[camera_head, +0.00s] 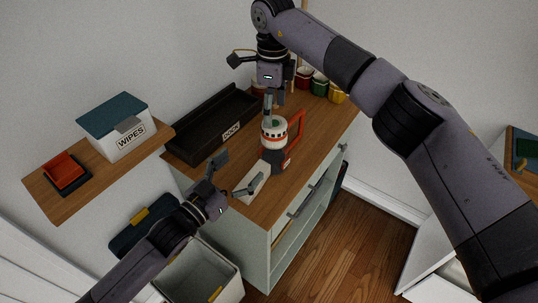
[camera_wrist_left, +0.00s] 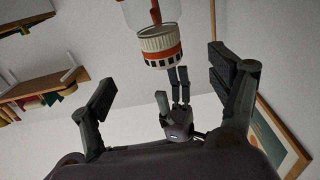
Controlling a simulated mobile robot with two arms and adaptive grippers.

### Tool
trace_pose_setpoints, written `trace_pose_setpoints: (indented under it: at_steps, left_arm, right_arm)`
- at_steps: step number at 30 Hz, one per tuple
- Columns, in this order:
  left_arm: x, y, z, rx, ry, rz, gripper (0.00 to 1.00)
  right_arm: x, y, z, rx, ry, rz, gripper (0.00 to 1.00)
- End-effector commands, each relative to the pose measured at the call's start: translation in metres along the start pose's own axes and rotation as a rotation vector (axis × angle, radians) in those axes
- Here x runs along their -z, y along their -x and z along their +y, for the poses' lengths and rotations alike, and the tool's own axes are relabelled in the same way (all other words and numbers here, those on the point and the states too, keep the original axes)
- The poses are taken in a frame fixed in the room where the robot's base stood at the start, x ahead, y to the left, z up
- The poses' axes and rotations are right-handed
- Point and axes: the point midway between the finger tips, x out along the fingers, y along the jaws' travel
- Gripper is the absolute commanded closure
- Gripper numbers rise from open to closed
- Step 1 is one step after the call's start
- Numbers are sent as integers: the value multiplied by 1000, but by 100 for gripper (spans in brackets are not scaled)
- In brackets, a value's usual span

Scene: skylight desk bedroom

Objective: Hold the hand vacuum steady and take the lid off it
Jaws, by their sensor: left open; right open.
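The hand vacuum (camera_head: 274,144) stands upright on the wooden-topped cabinet, with an orange handle on its right side. Its white lid (camera_head: 274,128) with an orange band is on top; the left wrist view shows the lid (camera_wrist_left: 160,46) upside down, on the clear body. My left gripper (camera_head: 238,171) is open and empty, left of and nearer than the vacuum, apart from it. My right gripper (camera_head: 272,100) is open above the lid, fingers pointing down; it also shows in the left wrist view (camera_wrist_left: 180,85). Whether its fingertips touch the lid is unclear.
A black tray labelled DOCK (camera_head: 217,125) lies behind left of the vacuum. A pale block (camera_head: 251,188) sits near my left gripper. Several coloured cups (camera_head: 320,86) stand at the back. A wipes box (camera_head: 119,126) and orange tray (camera_head: 64,170) are on the left shelf. An open bin (camera_head: 203,272) stands below.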

Motion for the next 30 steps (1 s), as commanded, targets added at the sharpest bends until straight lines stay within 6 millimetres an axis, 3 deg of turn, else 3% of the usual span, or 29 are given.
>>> trace_pose_setpoints:
  at_steps: [3,15,21,30]
  left_arm:
    - [2,-26,0,0,0,4,18]
    - [1,-101,0,0,-2,1,18]
    - [0,-122,0,0,-1,0,18]
    - [0,-126,0,0,-1,-1,18]
  right_arm:
    - [1,-1,-1,0,-3,1,33]
    - [1,0,-1,0,-2,1,33]
    - [1,0,-1,0,-3,1,33]
    - [1,0,-1,0,-3,1,33]
